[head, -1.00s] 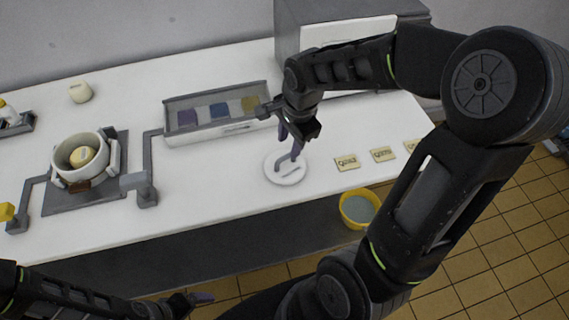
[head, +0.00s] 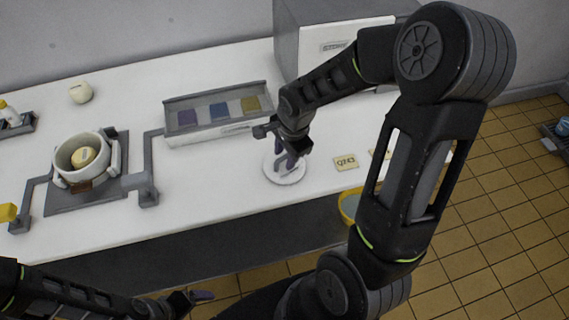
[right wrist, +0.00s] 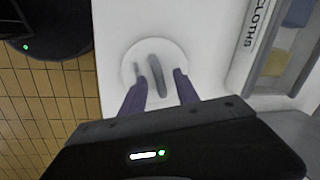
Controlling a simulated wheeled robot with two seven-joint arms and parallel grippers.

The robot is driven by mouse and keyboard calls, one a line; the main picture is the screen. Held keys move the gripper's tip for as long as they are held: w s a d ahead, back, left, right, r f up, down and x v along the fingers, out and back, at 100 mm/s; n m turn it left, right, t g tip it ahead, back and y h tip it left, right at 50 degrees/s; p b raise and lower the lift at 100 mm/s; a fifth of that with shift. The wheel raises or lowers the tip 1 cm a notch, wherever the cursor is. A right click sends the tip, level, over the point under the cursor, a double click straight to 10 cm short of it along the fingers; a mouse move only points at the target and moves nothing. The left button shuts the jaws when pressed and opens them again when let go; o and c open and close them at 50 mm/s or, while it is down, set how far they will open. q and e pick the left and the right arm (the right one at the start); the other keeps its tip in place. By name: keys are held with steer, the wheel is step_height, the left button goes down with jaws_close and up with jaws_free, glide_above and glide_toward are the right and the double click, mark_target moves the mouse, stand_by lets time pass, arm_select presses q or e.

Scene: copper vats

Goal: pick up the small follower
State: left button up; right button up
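The small follower, a white disc (head: 285,176) with a grey bar handle, lies flat on the white counter. It also shows in the right wrist view (right wrist: 143,47), with its handle (right wrist: 157,77) standing across the middle. My right gripper (head: 290,160) is over the disc in the head view and hides part of it. In the right wrist view its two purple fingers (right wrist: 160,82) are apart, one on each side of the handle, with a gap on both sides. My left gripper (head: 195,298) is low in the head view, away from the counter; its finger opening is unclear.
A tray of coloured cloths (head: 215,129) stands behind the follower, with a grey box (head: 300,40) further back. Small label cards (head: 345,162) lie to the right. A white pot (head: 62,158) sits at left. A yellow-rimmed bucket (head: 347,207) is below the counter's front edge.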

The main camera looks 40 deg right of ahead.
stand_by(0.5)
jaws_close()
stand_by(1.3)
